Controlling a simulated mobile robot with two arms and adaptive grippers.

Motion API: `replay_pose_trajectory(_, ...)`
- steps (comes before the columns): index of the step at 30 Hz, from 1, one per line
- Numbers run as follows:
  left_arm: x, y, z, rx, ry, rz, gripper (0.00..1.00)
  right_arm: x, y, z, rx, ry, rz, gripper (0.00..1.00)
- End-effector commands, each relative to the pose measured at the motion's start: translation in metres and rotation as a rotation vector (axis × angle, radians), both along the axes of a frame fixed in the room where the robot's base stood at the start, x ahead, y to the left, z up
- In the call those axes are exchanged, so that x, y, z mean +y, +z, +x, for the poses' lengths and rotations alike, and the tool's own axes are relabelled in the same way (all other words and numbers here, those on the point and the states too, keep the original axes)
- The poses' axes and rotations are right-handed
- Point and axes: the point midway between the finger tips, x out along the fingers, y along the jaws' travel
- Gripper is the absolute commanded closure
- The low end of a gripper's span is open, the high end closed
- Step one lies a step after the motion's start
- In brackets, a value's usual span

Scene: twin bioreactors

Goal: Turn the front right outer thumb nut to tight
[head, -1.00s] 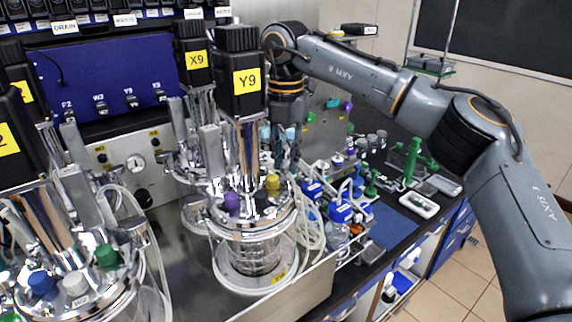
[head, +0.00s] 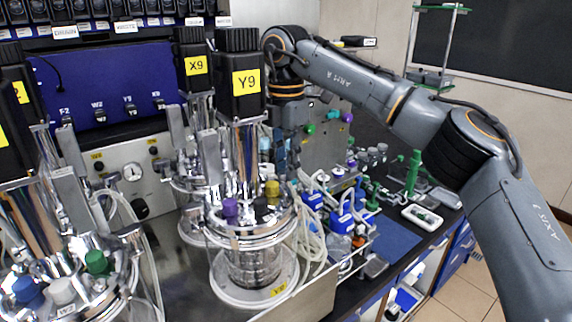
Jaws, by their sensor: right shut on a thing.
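The glass vessel (head: 250,268) under the black motor marked Y9 (head: 238,100) stands in front of me, with a steel head plate (head: 235,237) and a metal clamp ring. Purple, black and yellow caps stand on its lid. My right gripper (head: 283,150) points down just behind and to the right of the Y9 motor, over the far right side of the lid. It is shut on a small part, which I take to be the thumb nut. The fingertips and the nut are mostly hidden by the motor and fittings. My left gripper is out of view.
A second vessel with motor X9 (head: 194,75) stands close behind. Another vessel with blue, white and green caps (head: 96,262) fills the lower left. Blue-capped bottles (head: 343,220) and loose tubing (head: 313,235) crowd the right. A blue mat (head: 393,240) lies bare beyond them.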

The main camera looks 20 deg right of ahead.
Motion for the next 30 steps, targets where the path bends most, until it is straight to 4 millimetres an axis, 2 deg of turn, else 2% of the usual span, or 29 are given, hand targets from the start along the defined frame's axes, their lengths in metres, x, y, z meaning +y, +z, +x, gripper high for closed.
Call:
replay_pose_trajectory(8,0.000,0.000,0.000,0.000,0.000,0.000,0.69,-0.001,0.002,0.001,-0.005,-0.005,0.002,1.00)
replay_pose_trajectory(9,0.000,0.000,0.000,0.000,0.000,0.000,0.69,-0.001,0.002,0.001,-0.005,-0.005,0.002,0.79)
replay_pose_trajectory(12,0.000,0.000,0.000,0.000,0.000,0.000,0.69,0.000,0.002,0.001,-0.004,-0.004,0.001,0.59)
replay_pose_trajectory(23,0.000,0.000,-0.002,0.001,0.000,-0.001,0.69,0.000,0.003,0.000,-0.002,-0.002,0.001,0.58)
replay_pose_trajectory(26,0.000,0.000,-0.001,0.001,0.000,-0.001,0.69,0.000,0.013,0.001,-0.003,-0.002,0.002,0.58)
replay_pose_trajectory(30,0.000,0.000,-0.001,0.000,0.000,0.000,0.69,0.001,0.040,0.001,-0.005,-0.003,0.002,0.58)
